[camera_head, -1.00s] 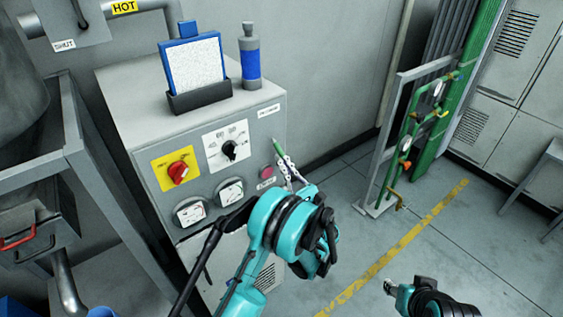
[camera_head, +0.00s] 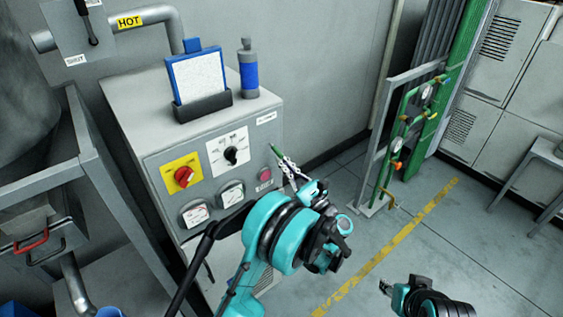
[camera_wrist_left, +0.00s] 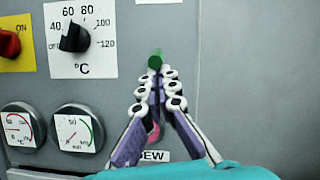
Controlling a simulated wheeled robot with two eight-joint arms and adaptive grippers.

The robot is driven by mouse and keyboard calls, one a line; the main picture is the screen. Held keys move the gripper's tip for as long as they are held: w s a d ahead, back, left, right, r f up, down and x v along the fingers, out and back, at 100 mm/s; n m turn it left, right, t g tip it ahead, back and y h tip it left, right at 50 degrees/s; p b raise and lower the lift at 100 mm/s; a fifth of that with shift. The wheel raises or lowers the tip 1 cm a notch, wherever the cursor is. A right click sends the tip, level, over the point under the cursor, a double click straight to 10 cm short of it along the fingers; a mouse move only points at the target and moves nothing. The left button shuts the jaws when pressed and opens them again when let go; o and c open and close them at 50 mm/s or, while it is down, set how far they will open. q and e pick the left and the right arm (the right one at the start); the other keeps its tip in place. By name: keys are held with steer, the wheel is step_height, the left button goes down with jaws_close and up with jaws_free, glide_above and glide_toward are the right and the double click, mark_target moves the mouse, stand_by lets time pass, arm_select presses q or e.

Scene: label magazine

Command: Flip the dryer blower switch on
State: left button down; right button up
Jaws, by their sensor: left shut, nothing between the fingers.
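A grey control cabinet (camera_head: 215,130) stands at left centre in the head view. Its front has a small green-tipped stub (camera_head: 276,151) near the right edge, below a white label too small to read. In the left wrist view the green tip (camera_wrist_left: 155,60) sits just beyond my closed fingertips; I cannot tell whether they touch it. My left gripper (camera_head: 284,163) is shut and empty in front of the panel, and its fingers show in the wrist view (camera_wrist_left: 157,82). A pink-red button (camera_head: 265,175) is below, partly behind the fingers in the wrist view. My right gripper (camera_head: 388,288) is at lower right, away from the panel.
The panel also carries a red knob (camera_head: 183,176) on a yellow plate, a black temperature dial (camera_head: 231,155) and two gauges (camera_head: 195,214). A green pipe rack (camera_head: 405,130) stands right; the floor between is clear.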

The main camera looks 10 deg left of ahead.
mark_target(277, 149)
arm_select(q)
steer(key=r+g+h+p, duration=0.1)
steer(key=p, duration=0.1)
steer(key=r+g+h+p, duration=0.1)
steer(key=h+p, duration=0.1)
steer(key=r+g+h+p, duration=0.1)
steer(key=r+p, duration=0.1)
steer(key=shift+s+d+r+h+p, duration=0.1)
steer(key=shift+s+d+h+p, duration=0.2)
steer(key=shift+s+d, duration=0.1)
steer(key=shift+w+r+g+h+p, duration=0.1)
steer(key=shift+r+g+h+p, duration=0.7)
steer(key=shift+p, duration=0.4)
steer(key=shift+a, duration=0.1)
